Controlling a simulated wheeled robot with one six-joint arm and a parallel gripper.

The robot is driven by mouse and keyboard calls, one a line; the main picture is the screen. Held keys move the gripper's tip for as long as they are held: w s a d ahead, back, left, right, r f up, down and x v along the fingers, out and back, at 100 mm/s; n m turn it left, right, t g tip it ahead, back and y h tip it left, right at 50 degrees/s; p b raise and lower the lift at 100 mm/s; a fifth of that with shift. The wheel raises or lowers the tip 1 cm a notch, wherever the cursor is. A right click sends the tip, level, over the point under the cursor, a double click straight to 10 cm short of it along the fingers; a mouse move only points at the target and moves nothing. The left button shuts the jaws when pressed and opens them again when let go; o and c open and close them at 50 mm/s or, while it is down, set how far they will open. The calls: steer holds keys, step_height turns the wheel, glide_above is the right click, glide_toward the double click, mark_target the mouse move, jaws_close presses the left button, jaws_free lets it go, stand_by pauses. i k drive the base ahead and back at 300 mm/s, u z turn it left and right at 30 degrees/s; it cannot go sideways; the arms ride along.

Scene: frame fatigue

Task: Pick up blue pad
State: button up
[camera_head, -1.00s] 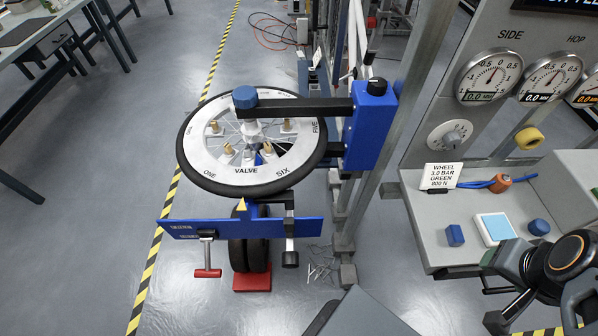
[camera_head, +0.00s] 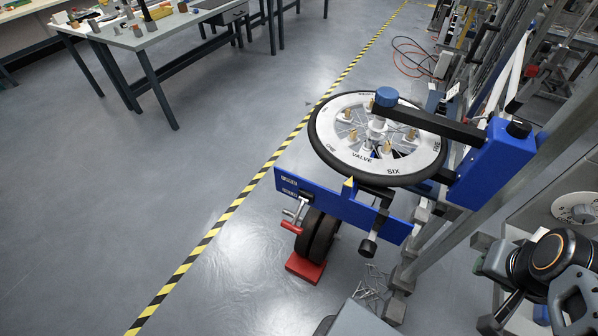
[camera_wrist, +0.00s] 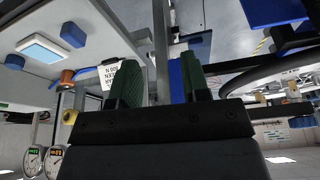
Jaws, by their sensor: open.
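My gripper (camera_wrist: 160,88) is open in the wrist view, its two dark green fingers apart with nothing held between them. The wrist view appears upside down. It shows a blue block (camera_wrist: 74,35) and a pale blue square with a white rim (camera_wrist: 41,49) on a grey bench, with a dark blue round piece (camera_wrist: 14,62) nearby. In the head view a blue round pad-like piece (camera_head: 386,97) sits at the end of a black arm over the wheel (camera_head: 335,150). I cannot tell which of these is the blue pad. My fingertips are not clear in the head view.
A blue upright (camera_head: 492,165) carries the black arm at the right. A red chock (camera_head: 306,267) lies under a black tyre. A work table (camera_head: 150,40) stands at the far left. Open floor (camera_head: 120,220) lies left of the striped line. An orange piece (camera_wrist: 67,76) is on the bench.

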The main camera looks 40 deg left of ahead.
mark_target(541, 316)
steer(key=z, duration=0.15)
steer(key=k, duration=0.4)
steer(key=z, duration=0.6)
steer(key=i, duration=0.5)
steer(key=z, duration=0.3)
steer(key=k, duration=0.75)
steer(key=u, duration=0.5)
steer(key=i, duration=0.5)
